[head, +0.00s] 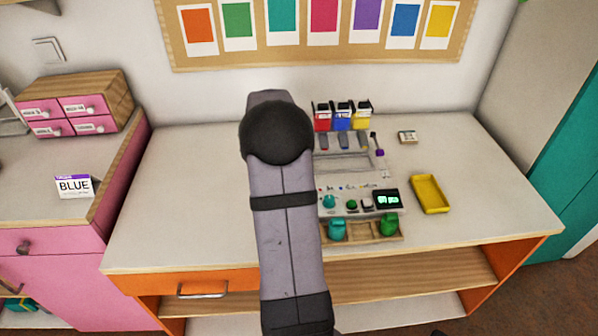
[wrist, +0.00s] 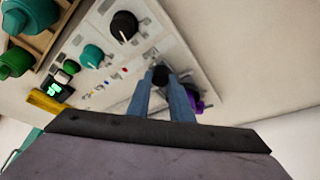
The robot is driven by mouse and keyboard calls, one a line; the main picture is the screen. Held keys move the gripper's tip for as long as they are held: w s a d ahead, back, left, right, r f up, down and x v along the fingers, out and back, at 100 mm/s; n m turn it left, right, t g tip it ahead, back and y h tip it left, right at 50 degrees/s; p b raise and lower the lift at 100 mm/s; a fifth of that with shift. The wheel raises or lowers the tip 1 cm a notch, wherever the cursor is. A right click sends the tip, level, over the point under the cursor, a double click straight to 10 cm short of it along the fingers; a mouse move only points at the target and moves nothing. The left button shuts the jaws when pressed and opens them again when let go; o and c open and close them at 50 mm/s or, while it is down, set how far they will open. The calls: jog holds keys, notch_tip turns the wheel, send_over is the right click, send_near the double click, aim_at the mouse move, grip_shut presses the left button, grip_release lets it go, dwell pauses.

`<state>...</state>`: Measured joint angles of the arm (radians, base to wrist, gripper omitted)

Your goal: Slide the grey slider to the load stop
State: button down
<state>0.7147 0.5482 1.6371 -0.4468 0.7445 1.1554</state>
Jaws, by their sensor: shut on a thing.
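The bead board (head: 372,178) is a pale panel on the bench, partly hidden behind my arm in the head view. The wrist view shows the board (wrist: 180,55) at a slant. My gripper (wrist: 163,83) is over the board in the wrist view, its two blue-grey fingers closed around a small dark grey knob (wrist: 160,74), which appears to be the grey slider. The slider's track is mostly hidden by the fingers, and I cannot make out the load stop or its label. In the head view my arm hides the gripper and the slider.
The board also carries a black knob (wrist: 124,26), a teal knob (wrist: 92,57) and a lit display (head: 388,199). Red, blue and yellow bins (head: 342,117) stand behind. A wooden tray (head: 362,232) is in front, a yellow tray (head: 430,194) right. Bench left is clear.

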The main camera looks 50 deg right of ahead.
jog(key=shift+w+a, duration=0.15)
jog(key=shift+w, duration=0.05)
jog(key=c, duration=1.6)
grip_release()
jog(key=b+v, duration=0.1)
jog(key=v, duration=0.6)
jog(key=shift+a+r, duration=0.1)
jog(key=shift+r, duration=0.1)
